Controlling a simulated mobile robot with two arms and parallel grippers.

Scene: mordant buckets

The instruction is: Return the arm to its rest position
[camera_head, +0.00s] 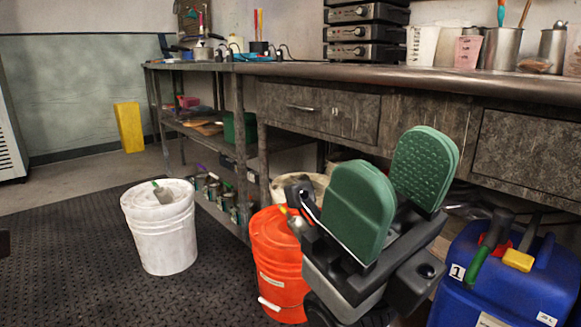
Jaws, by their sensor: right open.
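My right gripper (392,184) is in the lower right of the head view, with two thick green pads standing apart. It is open, with nothing visible between the pads. It is in front of the workbench and hides part of the orange bucket (275,259) behind it. A white bucket (163,239) stands on the floor to the left, apart from the gripper. A small tool with a green handle (161,191) lies on its top.
A blue container (499,283) with a yellow cap (518,260) stands at the lower right, close to my right arm. The workbench (350,72) runs behind, with drawers below its top. A yellow block (129,127) stands by the far wall. The dark mat (70,260) is clear at left.

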